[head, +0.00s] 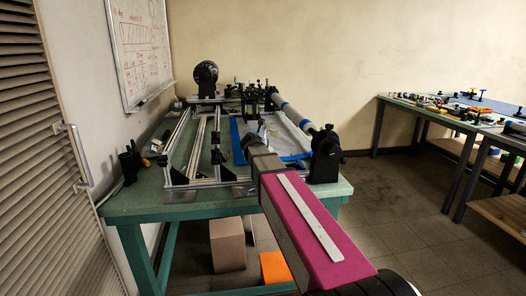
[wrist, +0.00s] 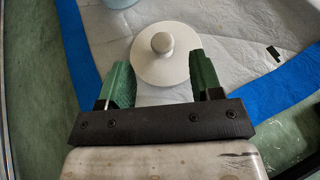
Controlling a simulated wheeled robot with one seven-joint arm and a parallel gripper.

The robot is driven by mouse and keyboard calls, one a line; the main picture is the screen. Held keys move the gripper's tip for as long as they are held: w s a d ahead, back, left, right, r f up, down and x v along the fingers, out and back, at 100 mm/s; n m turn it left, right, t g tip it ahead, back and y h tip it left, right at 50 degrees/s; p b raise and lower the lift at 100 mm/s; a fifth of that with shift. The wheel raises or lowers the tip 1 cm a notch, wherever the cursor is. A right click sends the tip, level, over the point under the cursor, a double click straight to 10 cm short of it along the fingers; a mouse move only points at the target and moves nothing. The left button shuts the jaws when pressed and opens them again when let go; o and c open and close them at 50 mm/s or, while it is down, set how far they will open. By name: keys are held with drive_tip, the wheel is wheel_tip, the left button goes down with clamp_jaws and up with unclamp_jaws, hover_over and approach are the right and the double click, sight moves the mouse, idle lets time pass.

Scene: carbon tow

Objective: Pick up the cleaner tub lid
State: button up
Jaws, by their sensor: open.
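The cleaner tub lid (wrist: 148,71), a white disc with a round knob in its middle, shows in the wrist view above white sheeting. My gripper (wrist: 160,74) is open, with one green finger to each side of the lid's near part. In this view the fingertips appear close beside the lid's rim; I cannot tell whether they touch it or are at its height. Nothing is seen held. In the head view my gripper (head: 250,138) is over the green table, and the lid cannot be made out there.
White sheeting (wrist: 225,50) edged with blue tape (wrist: 85,62) lies under the lid. A pale blue object (wrist: 120,3) is cut off at the top edge. In the head view, a winding frame with rails (head: 185,135) and a long tube (head: 292,115) flank the work area on the green table (head: 150,203).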

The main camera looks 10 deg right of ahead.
drive_tip(key=x, duration=0.5)
drive_tip(key=shift+s+d+f, duration=0.1)
drive_tip(key=shift+f, duration=0.05)
drive_tip(key=shift+c, duration=0.2)
drive_tip(key=c, duration=1)
drive_tip(key=shift+c, duration=0.2)
